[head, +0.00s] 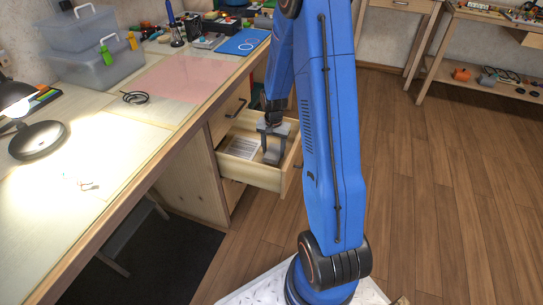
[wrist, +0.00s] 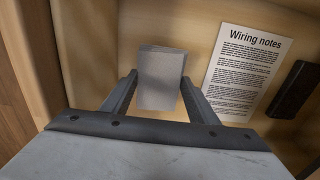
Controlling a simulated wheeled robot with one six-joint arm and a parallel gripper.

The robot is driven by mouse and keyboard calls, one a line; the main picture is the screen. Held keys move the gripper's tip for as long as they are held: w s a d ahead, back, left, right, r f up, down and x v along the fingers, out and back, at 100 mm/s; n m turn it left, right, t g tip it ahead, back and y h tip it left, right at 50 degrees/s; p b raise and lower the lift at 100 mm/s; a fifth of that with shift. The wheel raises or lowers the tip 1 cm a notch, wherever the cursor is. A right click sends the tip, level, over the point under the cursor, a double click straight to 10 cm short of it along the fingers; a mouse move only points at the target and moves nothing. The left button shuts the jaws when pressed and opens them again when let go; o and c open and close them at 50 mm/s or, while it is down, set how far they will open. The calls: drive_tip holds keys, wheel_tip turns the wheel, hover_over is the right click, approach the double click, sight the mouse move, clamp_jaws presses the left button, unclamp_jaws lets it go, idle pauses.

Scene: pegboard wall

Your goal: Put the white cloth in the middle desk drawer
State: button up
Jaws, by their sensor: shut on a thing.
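The white cloth (wrist: 161,82) looks like a pale grey-white folded block between my fingers in the wrist view. My gripper (head: 272,158) is shut on it, pointing down inside the open middle desk drawer (head: 248,176). In the wrist view my fingers (wrist: 158,90) press on both sides of the cloth, over the drawer's wooden floor (wrist: 205,32). I cannot tell whether the cloth touches the floor. In the head view the cloth is hard to make out behind my gripper.
A "Wiring notes" sheet (wrist: 242,70) lies in the drawer, with a black object (wrist: 293,90) beside it. A shut drawer with a dark handle (head: 236,108) is above. The desk top (head: 100,150) holds a lamp (head: 37,139) and clear bins (head: 100,66). Wooden floor is free on the right.

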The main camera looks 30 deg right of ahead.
sight(273, 152)
drive_tip(key=shift+f, duration=1.85)
drive_tip(key=shift+f, duration=0.15)
drive_tip(key=o, duration=1)
